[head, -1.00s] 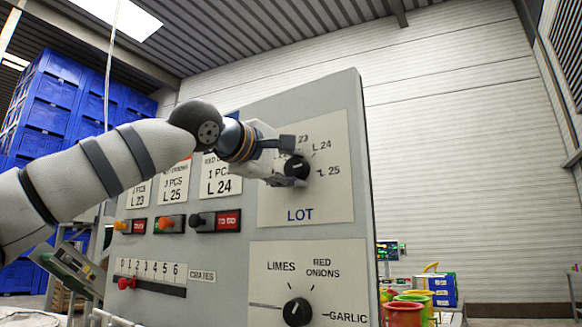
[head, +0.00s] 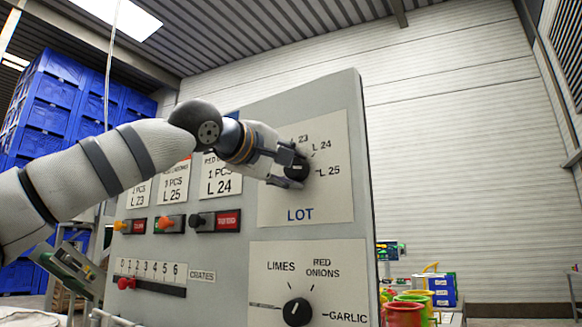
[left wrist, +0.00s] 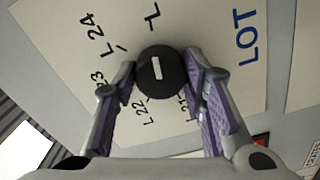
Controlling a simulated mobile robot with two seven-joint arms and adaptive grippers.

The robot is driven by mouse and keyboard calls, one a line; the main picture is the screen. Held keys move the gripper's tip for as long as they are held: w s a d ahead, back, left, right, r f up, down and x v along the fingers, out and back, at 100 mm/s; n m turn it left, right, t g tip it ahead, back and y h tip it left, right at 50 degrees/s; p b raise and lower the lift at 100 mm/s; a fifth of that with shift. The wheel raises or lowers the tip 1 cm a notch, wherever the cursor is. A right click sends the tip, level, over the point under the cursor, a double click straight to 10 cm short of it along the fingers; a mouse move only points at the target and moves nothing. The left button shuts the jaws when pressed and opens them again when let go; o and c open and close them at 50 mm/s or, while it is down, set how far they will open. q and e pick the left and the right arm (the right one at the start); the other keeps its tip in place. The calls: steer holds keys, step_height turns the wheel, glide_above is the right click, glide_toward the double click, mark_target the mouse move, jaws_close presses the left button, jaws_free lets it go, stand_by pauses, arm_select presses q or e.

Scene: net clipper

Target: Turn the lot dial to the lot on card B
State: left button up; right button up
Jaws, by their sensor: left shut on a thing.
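The lot dial (head: 297,171), a black knob with a white pointer line, is on the LOT plate (head: 325,205) at the panel's upper right. My left gripper (left wrist: 161,78) is shut on the dial, a finger on each side. In the left wrist view the dial's (left wrist: 158,62) white line runs nearly up and down the picture; I cannot tell which end points. Marks L 23, L 24 and L 25 show beside the dial in the head view. Three cards read L 23 (head: 139,194), L 25 (head: 174,184) and L 24 (head: 220,178); my arm hides their tops and no letter B shows. My right gripper is not in view.
Below the cards are coloured switches (head: 215,221) and a crates slider (head: 127,283). A produce dial (head: 297,312) sits under the lot dial. Blue crates (head: 48,110) are stacked at left.

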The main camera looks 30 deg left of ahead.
arm_select(q)
steer(key=o, duration=1.2)
steer(key=shift+c, duration=0.2)
steer(key=s+a, duration=0.1)
steer(key=s, duration=1.1)
steer(key=shift+a, duration=0.4)
steer(key=shift+w, duration=0.1)
